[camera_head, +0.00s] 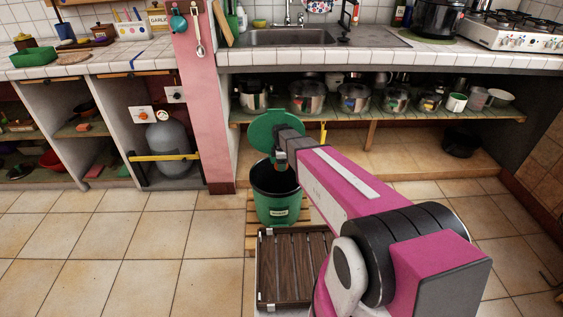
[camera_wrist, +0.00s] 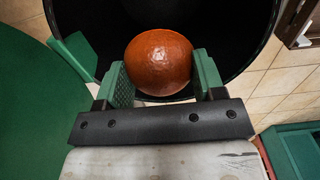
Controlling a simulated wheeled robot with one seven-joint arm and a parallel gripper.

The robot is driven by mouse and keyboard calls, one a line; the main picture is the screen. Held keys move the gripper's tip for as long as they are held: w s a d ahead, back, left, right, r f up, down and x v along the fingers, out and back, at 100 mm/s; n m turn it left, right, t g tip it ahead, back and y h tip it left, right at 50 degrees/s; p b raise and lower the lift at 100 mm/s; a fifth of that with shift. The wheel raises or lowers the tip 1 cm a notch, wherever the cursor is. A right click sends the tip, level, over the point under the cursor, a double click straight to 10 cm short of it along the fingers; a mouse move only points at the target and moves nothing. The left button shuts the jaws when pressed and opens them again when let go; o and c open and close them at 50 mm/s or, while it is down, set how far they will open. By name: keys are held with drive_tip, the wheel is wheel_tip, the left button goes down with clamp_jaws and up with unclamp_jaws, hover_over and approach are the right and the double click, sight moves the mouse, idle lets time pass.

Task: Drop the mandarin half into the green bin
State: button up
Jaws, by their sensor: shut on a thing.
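The mandarin half (camera_wrist: 158,62) is a round orange piece held between the two green finger pads of my gripper (camera_wrist: 160,82) in the wrist view. Behind it in that view is the dark, open inside of the green bin (camera_wrist: 235,30). My gripper (camera_head: 281,163) is over the bin's mouth there, and the mandarin half is too small and covered to make out clearly.
The bin stands on a wooden slatted base (camera_head: 252,228). A dark slatted wooden crate (camera_head: 285,265) lies in front of it. A pink pillar (camera_head: 203,100) stands behind left. A low shelf of pots (camera_head: 308,97) is behind right. Tiled floor at the left is clear.

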wheel_tip(320, 180, down, 5)
drive_tip(key=shift+r, duration=0.1)
idle(0.3)
drive_tip(key=o, duration=1)
wheel_tip(320, 180, up, 11)
drive_tip(key=shift+f, duration=0.1)
